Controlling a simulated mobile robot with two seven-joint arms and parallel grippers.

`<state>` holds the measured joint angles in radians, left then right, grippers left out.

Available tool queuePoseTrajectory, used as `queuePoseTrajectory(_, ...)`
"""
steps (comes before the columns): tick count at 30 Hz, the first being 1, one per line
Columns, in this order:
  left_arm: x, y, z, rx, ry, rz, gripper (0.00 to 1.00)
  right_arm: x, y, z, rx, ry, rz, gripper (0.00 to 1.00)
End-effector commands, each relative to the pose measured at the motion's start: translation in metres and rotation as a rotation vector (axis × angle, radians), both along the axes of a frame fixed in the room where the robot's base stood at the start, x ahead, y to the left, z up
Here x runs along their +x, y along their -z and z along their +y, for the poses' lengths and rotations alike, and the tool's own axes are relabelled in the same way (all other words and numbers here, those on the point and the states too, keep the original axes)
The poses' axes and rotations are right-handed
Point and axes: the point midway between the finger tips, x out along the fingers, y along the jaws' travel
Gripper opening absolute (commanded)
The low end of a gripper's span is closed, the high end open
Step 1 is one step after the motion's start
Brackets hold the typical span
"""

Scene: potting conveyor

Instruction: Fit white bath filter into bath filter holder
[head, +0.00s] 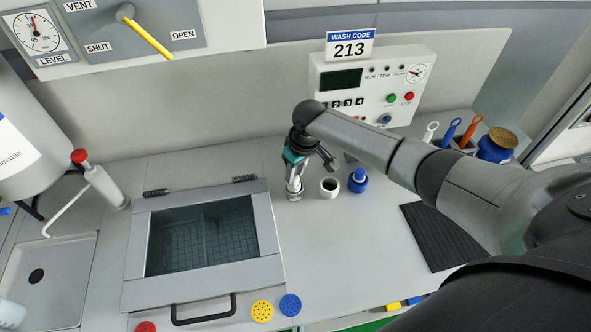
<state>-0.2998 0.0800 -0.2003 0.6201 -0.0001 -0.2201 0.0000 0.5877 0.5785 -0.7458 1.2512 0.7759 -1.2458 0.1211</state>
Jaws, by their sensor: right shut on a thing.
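I cannot tell whether this is the bath filter holder. A blue capped piece (358,180) stands further right. My left gripper is not in view.
A grey-framed bath (136,255) with a glazed lid and black handle is at centre left. A control panel (370,85) stands behind. A dark ribbed mat (440,235) lies right. Yellow (262,311) and blue (290,305) perforated discs are at the front edge.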

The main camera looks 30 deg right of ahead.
Motion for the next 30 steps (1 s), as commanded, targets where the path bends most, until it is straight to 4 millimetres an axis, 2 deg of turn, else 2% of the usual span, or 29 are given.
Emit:
queuePoseTrajectory(15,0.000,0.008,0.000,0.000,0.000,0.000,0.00,0.000,0.014,0.000,0.000,0.001,0.000,0.00)
queuePoseTrajectory(16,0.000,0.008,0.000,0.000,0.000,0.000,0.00,0.000,0.013,0.000,-0.001,0.001,0.000,0.35)
queuePoseTrajectory(25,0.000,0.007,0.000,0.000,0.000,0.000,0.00,0.000,0.013,0.000,-0.001,0.001,0.000,0.68)
queuePoseTrajectory(30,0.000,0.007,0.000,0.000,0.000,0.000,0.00,0.000,0.013,0.000,-0.001,0.000,0.000,0.68)
